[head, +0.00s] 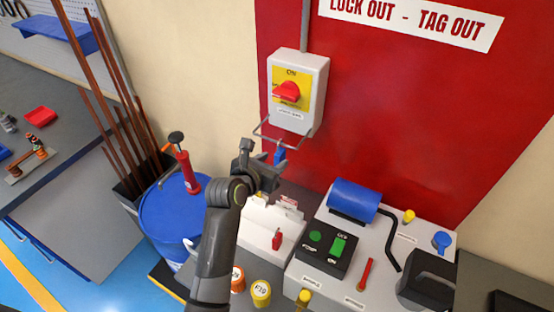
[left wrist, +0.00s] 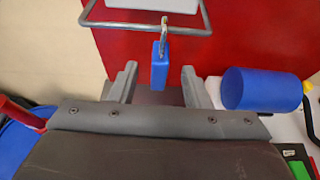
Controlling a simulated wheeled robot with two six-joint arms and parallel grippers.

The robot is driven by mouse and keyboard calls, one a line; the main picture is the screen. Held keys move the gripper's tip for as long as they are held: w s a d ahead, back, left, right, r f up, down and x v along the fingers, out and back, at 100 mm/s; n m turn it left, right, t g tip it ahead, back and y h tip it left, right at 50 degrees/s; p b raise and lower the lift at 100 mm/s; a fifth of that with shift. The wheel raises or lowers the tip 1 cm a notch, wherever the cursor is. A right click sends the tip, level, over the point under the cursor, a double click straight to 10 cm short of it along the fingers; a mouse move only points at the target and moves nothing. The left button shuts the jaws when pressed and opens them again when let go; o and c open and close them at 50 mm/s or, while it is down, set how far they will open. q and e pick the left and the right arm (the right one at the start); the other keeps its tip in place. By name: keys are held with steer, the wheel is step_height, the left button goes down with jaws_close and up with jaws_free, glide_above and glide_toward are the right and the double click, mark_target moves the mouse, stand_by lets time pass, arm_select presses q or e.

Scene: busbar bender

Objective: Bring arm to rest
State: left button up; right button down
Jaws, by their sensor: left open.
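My left gripper (head: 264,162) is in front of the red panel, just below the isolator switch box (head: 297,110). In the left wrist view its two fingers (left wrist: 161,88) are spread apart, with nothing clamped. A blue padlock (head: 280,156) hangs by its shackle from the metal wire loop (head: 262,133) under the box. In the left wrist view the padlock (left wrist: 160,66) appears in line with the gap between the fingers, near the tips. I cannot tell its exact depth. The box has a red rotary handle (head: 286,92) on a yellow plate. My right gripper is out of view.
A blue drum (head: 168,222) with a red hand pump (head: 187,172) and a rack of copper bars (head: 112,120) stand left. Below are a white tray (head: 262,228), orange and yellow tags (head: 261,290), and the bender (head: 325,265) with a blue cylinder (head: 354,200).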

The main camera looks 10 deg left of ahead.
arm_select(q)
steer(key=shift+v, duration=1.3)
steer(key=s+a+f+m+g+y, duration=0.2)
steer(key=s+a+f+m, duration=0.35)
steer(key=s+m, duration=0.25)
steer(key=s+a+f+m+g+y, duration=0.2)
steer(key=s+a+f+m+g, duration=0.1)
steer(key=s+a+f+m, duration=0.4)
steer(key=s+a+m+g+y, duration=0.15)
steer(key=s+a+m, duration=0.25)
steer(key=s+m, duration=0.45)
steer(key=s+a+m+g+y, duration=0.1)
steer(key=s+a+m+g, duration=0.2)
steer(key=s+m, duration=0.6)
step_height(320, 180, down, 31)
steer(key=s+a+n+b, duration=0.1)
steer(key=a+b, duration=0.1)
steer(key=b, duration=0.5)
steer(key=s+f+g+b, duration=0.1)
steer(key=s+f+b, duration=0.2)
steer(key=s+f, duration=0.4)
steer(key=s+d+f+g+b, duration=0.1)
steer(key=s+f+b, duration=0.2)
steer(key=s+f, duration=0.5)
step_height(320, 180, down, 7)
steer(key=shift+d+r+h, duration=0.1)
steer(key=shift+d+h, duration=0.2)
steer(key=shift+h, duration=0.15)
